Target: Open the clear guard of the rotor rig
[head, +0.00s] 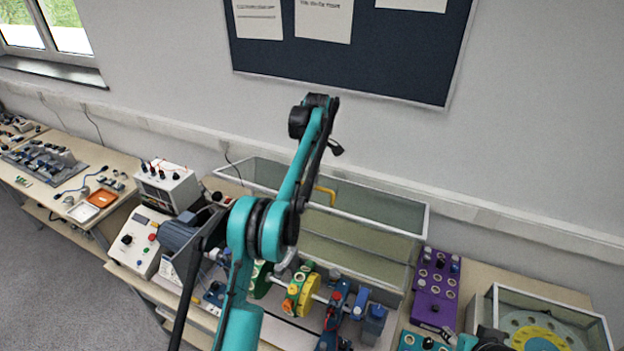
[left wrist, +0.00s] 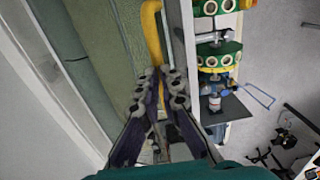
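The clear guard (head: 385,208) of the rotor rig is a long, pale-framed box. It is swung back toward the wall, and its greenish panel also shows in the left wrist view (left wrist: 100,60). Its yellow handle (head: 327,192) runs between my left fingertips (left wrist: 163,82), which are closed on it in the left wrist view. My arm hides most of the left gripper in the head view. The rotor rig, with its yellow disc (head: 300,292) and green disc (left wrist: 218,50), is uncovered in front of the guard. My right gripper cannot be made out.
A white control box (head: 140,240) and a power supply (head: 166,187) stand left of the rig. A purple panel (head: 436,288) and another clear-walled case (head: 482,312) stand to the right. The wall and a notice board (head: 350,45) are close behind.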

